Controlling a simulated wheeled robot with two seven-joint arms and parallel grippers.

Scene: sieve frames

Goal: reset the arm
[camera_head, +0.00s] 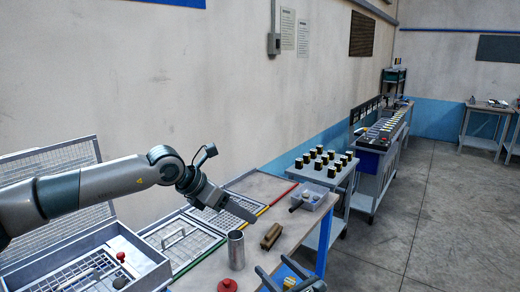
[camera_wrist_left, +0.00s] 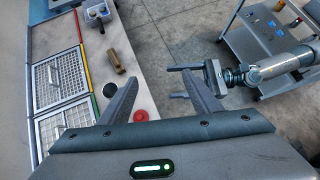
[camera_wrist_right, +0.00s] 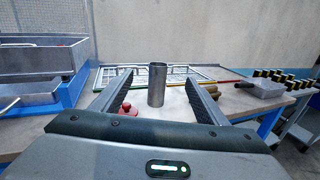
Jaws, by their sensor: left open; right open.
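My left arm reaches in from the left in the head view. Its gripper (camera_head: 232,208) hangs over the table, open and empty; its spread fingers (camera_wrist_left: 160,90) show in the left wrist view. My right gripper (camera_head: 276,265) is low at the bottom of the head view, open and empty. A metal cylinder (camera_head: 236,252) stands upright on the table, left of the right gripper and apart from it. In the right wrist view the cylinder (camera_wrist_right: 157,86) appears between the fingers, beyond them. Mesh sieve frames (camera_head: 182,242) with coloured edges lie flat along the wall side.
A metal bin (camera_head: 150,262) stands at the lower left. A red knobbed object (camera_head: 227,286), a brown block (camera_head: 271,236) and a grey box (camera_head: 306,202) are on the table. A cart (camera_head: 345,183) of black-and-gold cylinders is beyond. The floor (camera_head: 425,225) to the right is clear.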

